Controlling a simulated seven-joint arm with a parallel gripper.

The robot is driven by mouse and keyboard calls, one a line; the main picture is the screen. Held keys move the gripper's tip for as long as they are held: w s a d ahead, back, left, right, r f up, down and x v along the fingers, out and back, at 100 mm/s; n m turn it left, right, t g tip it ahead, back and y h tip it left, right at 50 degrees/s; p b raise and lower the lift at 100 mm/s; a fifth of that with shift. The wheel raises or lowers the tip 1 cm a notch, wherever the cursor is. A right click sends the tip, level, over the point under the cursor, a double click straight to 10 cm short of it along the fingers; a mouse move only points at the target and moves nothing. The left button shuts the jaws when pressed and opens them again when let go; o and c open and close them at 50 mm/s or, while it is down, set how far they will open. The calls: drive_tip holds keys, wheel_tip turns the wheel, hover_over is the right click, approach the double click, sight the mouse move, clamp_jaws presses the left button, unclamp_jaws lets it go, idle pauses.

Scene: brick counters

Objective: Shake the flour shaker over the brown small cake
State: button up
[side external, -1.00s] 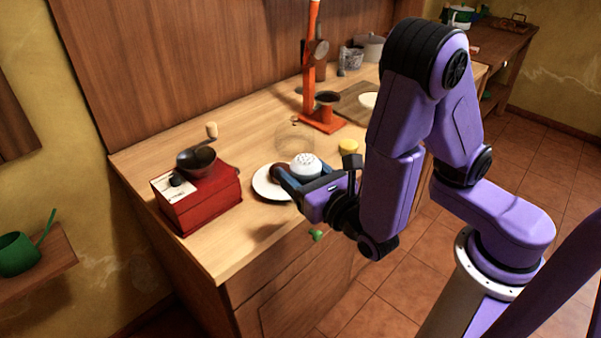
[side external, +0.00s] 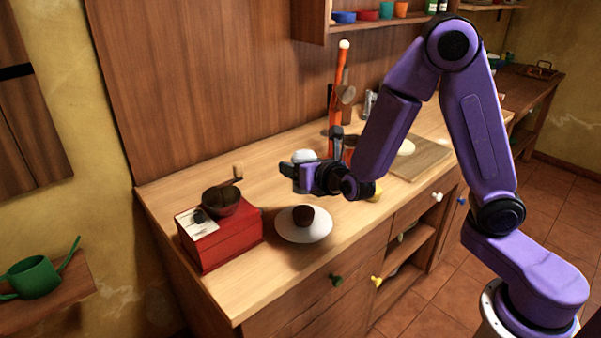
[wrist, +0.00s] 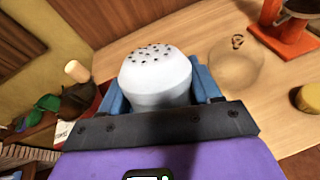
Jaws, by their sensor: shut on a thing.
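The flour shaker (wrist: 155,80) is white with a domed, dark-holed top. It is held between the two blue fingers of my gripper (wrist: 160,92) in the wrist view, holes facing up. In the side view the shaker (side external: 303,156) shows partly above my gripper (side external: 303,173), which is shut on it. The brown small cake (side external: 303,214) sits on a white plate (side external: 290,234) on the counter. My gripper and the shaker are above the counter, higher in the picture than the cake. The cake is not visible in the wrist view.
A red box grinder (side external: 232,243) with a dark bowl stands left of the plate. An orange stand (wrist: 290,35) is behind, with a clear glass vessel (wrist: 236,65) near it. A yellow item (wrist: 308,98) lies at right. A cutting board (side external: 425,158) is farther right.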

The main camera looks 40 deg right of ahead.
sight(300, 192)
drive_tip(key=f+g, duration=0.1)
drive_tip(key=s+a+m+g+y, duration=0.1)
drive_tip(key=g, duration=0.1)
drive_tip(key=shift+f, duration=0.35)
drive_tip(key=f+g+y, duration=0.1)
drive_tip(key=s+f+m+g+y, duration=0.1)
drive_tip(key=g, duration=0.1)
drive_tip(key=shift+s+a, duration=0.1)
drive_tip(key=shift+a, duration=0.25)
drive_tip(key=shift+s+a+f+m+g+y, duration=0.15)
drive_tip(key=shift+f+m+g+y, duration=0.3)
drive_tip(key=shift+g, duration=0.45)
drive_tip(key=shift+a+g+y, duration=0.1)
drive_tip(key=shift+g+y, duration=0.2)
drive_tip(key=shift+y, duration=0.05)
drive_tip(key=shift+s+f+g, duration=0.15)
drive_tip(key=shift+s+g, duration=0.05)
drive_tip(key=shift+g, duration=0.1)
drive_tip(key=shift+s+a+f+m+g+y, duration=0.15)
drive_tip(key=shift+f+m+g+y, duration=0.15)
drive_tip(key=shift+g+y, duration=0.35)
drive_tip(key=shift+s+a+f+m+g+y, duration=0.15)
drive_tip(key=shift+f+m+g+y, duration=0.1)
drive_tip(key=shift+g+y, duration=0.4)
